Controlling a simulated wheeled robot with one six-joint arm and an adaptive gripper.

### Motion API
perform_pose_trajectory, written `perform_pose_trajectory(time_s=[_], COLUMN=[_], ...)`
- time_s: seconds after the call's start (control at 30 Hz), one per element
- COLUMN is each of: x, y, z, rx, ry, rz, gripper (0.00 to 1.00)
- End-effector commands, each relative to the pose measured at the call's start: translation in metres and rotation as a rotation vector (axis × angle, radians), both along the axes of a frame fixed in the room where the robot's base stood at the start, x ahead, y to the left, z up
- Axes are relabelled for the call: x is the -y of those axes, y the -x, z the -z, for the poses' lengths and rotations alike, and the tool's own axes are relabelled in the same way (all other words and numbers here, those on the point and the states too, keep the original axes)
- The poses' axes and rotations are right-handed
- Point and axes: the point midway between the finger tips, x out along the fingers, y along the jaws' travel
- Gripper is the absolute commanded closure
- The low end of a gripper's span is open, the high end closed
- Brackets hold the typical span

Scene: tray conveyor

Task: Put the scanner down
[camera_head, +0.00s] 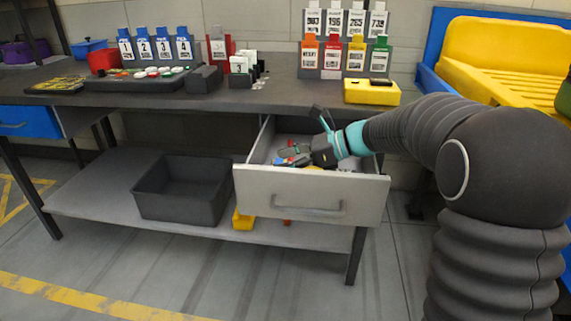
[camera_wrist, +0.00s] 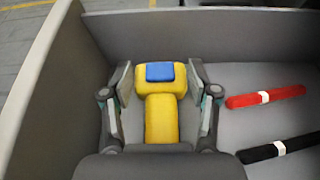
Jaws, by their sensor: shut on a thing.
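The scanner (camera_wrist: 161,117) is yellow with a blue patch on its head. In the wrist view it lies between the two fingers of my gripper (camera_wrist: 160,85), which is shut on it. Drawer walls surround it in that view. In the head view my gripper (camera_head: 305,155) is inside the open drawer (camera_head: 310,197) under the bench. The scanner is mostly hidden there by the gripper and the drawer front. I cannot tell whether the scanner touches the drawer floor.
A red stick (camera_wrist: 265,96) and a black stick (camera_wrist: 275,149) lie in the drawer, right of the scanner. A dark bin (camera_head: 183,190) stands on the lower shelf. The benchtop holds a yellow box (camera_head: 371,93) and card racks. The drawer walls are close around my gripper.

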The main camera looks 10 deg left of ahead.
Motion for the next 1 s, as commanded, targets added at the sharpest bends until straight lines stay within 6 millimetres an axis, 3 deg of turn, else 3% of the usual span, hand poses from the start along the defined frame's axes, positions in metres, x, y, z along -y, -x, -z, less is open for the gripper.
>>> perform_pose_trajectory(time_s=[0.87, 0.9, 1.0], x=[0.0, 0.0, 0.0], y=[0.0, 0.0, 0.0], z=[0.019, 0.02, 0.02], rx=[0.001, 0.0, 0.0], ry=[-0.002, -0.001, -0.001], rz=[0.0, 0.0, 0.0], gripper=[0.86, 0.35, 0.15])
